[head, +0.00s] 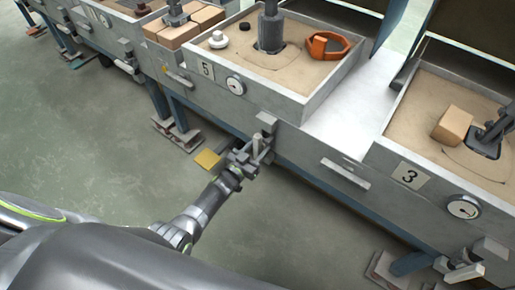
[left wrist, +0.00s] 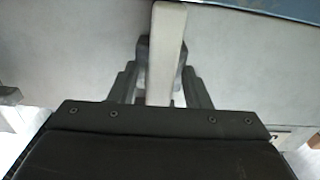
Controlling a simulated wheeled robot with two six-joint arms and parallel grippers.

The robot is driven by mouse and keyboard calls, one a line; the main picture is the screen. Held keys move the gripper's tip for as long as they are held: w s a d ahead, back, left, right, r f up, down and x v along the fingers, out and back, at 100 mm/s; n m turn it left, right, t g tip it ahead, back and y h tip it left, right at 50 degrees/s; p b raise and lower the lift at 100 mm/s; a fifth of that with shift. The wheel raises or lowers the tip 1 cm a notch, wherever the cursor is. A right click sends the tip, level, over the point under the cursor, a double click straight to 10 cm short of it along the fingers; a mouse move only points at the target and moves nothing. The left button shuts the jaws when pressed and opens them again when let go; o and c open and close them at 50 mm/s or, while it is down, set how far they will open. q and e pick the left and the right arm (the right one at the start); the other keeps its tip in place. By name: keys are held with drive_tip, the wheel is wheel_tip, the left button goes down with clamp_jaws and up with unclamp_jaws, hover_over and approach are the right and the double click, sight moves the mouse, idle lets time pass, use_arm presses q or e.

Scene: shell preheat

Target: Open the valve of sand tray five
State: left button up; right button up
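Sand tray five (head: 283,105) is a grey box of sand with a "5" plate (head: 206,71) and a round gauge (head: 236,86) on its front. Its valve, with a pale lever (head: 257,146), is low on the front near the right corner. My left gripper (head: 247,157) is at this valve. In the left wrist view, the lever (left wrist: 166,50) stands between the two fingers of my left gripper (left wrist: 160,85). The fingers look open, with narrow gaps beside the lever. The lever partly hides the dark valve body behind it. My right gripper is not in view.
Tray three (head: 378,152) stands to the right, with its own gauge (head: 463,207) and valve (head: 463,272). A grey handle (head: 345,174) juts out between the trays. A yellow plate (head: 207,159) shows beside my left gripper. The floor (head: 90,140) at left is clear.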

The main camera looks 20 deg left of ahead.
use_arm(q)
drive_tip(key=shift+s, duration=0.1)
drive_tip(key=shift+s+a, duration=0.15)
drive_tip(key=shift+s, duration=0.15)
drive_tip(key=p+v, duration=0.3)
drive_tip(key=v, duration=1.3)
drive_tip(key=shift+s+p, duration=0.3)
drive_tip(key=shift+p, duration=0.05)
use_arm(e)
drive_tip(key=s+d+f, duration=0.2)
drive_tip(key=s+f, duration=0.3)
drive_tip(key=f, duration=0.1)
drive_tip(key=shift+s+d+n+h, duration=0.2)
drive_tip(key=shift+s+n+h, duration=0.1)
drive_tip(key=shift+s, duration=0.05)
use_arm(q)
drive_tip(key=shift+a, duration=0.1)
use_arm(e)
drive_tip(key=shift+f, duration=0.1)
